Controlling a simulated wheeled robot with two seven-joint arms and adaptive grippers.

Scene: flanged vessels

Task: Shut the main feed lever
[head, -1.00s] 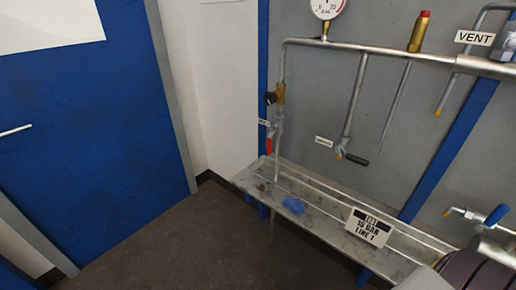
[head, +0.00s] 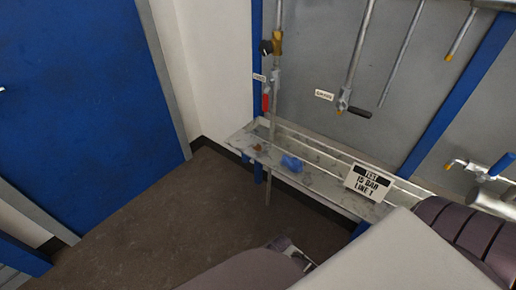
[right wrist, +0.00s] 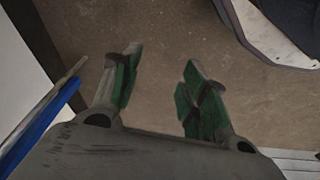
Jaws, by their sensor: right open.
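Three levers show in the head view, and I cannot tell from the small labels which is the main feed. A red-handled lever (head: 265,103) hangs down beside the left vertical pipe (head: 275,85). A black-handled lever (head: 358,111) points right at the foot of the middle pipe. A blue-handled lever (head: 501,165) tilts up at the far right. My right gripper (right wrist: 160,60) is open and empty above the brown floor in the right wrist view, touching no lever. Its fingers have green pads. My left gripper is not in view.
Blue uprights (head: 450,100) stand against the grey panel. The brown floor (head: 170,225) at left is clear.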

